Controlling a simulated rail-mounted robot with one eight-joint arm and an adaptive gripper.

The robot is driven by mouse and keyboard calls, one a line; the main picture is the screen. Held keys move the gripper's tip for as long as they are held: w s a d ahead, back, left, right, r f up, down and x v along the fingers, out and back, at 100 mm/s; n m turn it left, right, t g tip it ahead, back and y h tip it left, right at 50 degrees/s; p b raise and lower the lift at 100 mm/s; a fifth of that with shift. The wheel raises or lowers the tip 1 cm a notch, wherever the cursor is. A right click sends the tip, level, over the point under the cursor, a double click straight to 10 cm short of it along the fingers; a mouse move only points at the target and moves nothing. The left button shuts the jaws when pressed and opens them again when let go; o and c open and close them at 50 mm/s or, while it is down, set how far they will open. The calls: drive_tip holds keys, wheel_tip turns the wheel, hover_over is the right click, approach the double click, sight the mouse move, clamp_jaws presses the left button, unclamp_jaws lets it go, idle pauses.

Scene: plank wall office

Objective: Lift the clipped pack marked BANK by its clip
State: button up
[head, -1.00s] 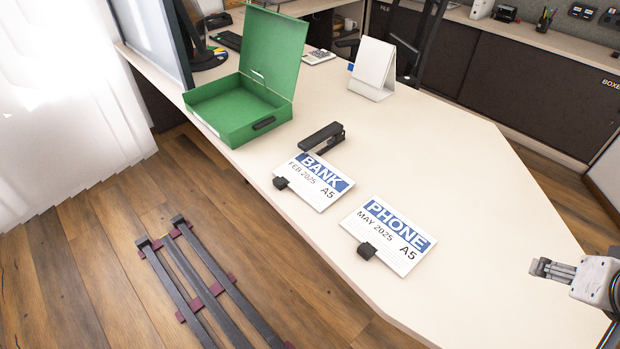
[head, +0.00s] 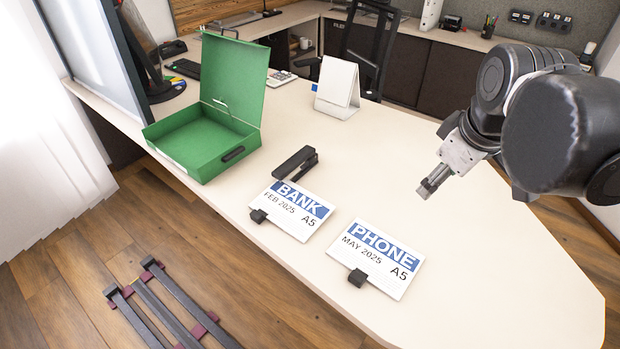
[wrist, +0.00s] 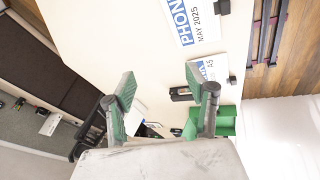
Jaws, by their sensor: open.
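The pack marked BANK (head: 291,209) lies flat on the desk, with a black clip (head: 258,215) on its near left edge. It also shows in part in the wrist view (wrist: 206,70), partly hidden behind a finger. The pack marked PHONE (head: 376,258), with its own black clip (head: 357,277), lies to its right, apart from it. My gripper (head: 428,190) is above the desk, to the right of and beyond both packs. In the wrist view my gripper (wrist: 163,100) shows its two fingers spread apart, with nothing between them.
A black stapler (head: 296,163) lies just behind the BANK pack. An open green box (head: 190,150) stands at the left, and a white desk calendar (head: 338,88) stands farther back. The desk (head: 480,280) is bare right of the PHONE pack.

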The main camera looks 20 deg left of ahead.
drive_tip(key=w+a+f+n+g, duration=0.1)
drive_tip(key=w+a+n, duration=0.15)
drive_tip(key=a, duration=0.35)
drive_tip(key=w+a+f+n+g, duration=0.1)
drive_tip(key=w+a+n, duration=0.1)
drive_tip(key=a+n, duration=0.3)
drive_tip(key=n+g+h, duration=0.1)
drive_tip(key=n+g, duration=0.1)
drive_tip(key=n, duration=1.2)
hover_over(256, 214)
wheel_tip(256, 214, down, 14)
drive_tip(key=shift+m, duration=0.25)
wheel_tip(256, 214, down, 13)
drive_tip(key=shift+f+b, duration=0.1)
drive_tip(key=shift+b, duration=0.45)
clamp_jaws()
